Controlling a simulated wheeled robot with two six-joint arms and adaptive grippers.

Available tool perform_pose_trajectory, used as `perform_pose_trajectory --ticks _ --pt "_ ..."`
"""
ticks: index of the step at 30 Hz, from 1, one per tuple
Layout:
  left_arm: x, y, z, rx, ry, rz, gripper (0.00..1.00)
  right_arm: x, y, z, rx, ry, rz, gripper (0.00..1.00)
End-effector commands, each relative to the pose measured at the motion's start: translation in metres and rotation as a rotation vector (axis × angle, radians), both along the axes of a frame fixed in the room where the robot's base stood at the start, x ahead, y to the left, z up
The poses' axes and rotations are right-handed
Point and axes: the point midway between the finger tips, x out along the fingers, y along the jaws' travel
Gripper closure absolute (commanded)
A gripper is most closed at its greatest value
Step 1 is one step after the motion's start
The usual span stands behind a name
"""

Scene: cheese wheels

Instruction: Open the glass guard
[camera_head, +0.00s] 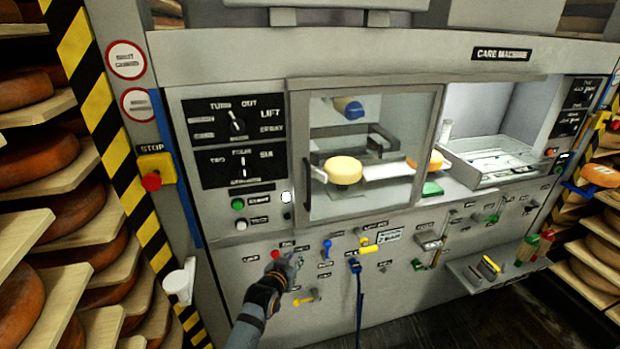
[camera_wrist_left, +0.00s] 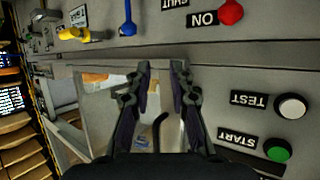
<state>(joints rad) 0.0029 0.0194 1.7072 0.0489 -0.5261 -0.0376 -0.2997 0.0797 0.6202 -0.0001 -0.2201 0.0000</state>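The glass guard (camera_head: 375,105) is a clear pane in a grey frame on the front of the care machine. It stands across the left bay, with a dark upright handle (camera_head: 307,185) near its left edge. My left gripper (camera_head: 290,264) is low in front of the panel, below the guard's lower left corner and apart from the handle. In the left wrist view, turned over, the two fingers of my left gripper (camera_wrist_left: 161,72) are spread with nothing held. A dark curved bar, apparently the handle (camera_wrist_left: 158,130), shows beyond them. My right gripper is not in view.
Behind the glass sits a yellow cheese wheel (camera_head: 343,170). A red button (camera_head: 275,254), a blue lever (camera_head: 327,243) and a yellow lever (camera_head: 306,299) are near my left gripper. START (camera_head: 238,204) and TEST buttons are left of the guard. An open bay (camera_head: 495,160) lies right.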

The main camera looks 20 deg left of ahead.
Motion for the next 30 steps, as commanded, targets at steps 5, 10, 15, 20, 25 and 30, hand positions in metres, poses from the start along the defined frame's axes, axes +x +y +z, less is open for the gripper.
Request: perform_pose_trajectory --ticks 5,10,15,20,25,30 --pt "0.012 -0.008 0.168 -0.017 -0.279 -0.012 0.79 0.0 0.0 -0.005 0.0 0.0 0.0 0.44" --pt "0.002 -0.011 0.23 -0.022 -0.381 -0.018 0.79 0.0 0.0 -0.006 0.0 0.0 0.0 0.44" --pt "0.003 -0.011 0.235 -0.022 -0.388 -0.018 0.79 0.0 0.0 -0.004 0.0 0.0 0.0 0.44" --pt "0.027 -0.012 0.237 -0.022 -0.387 -0.018 0.79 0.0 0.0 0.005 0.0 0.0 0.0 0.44" --pt "0.065 -0.013 0.238 -0.022 -0.387 -0.018 0.79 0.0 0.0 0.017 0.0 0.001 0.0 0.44" --pt "0.093 -0.014 0.235 -0.022 -0.386 -0.018 0.79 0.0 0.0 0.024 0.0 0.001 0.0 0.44"
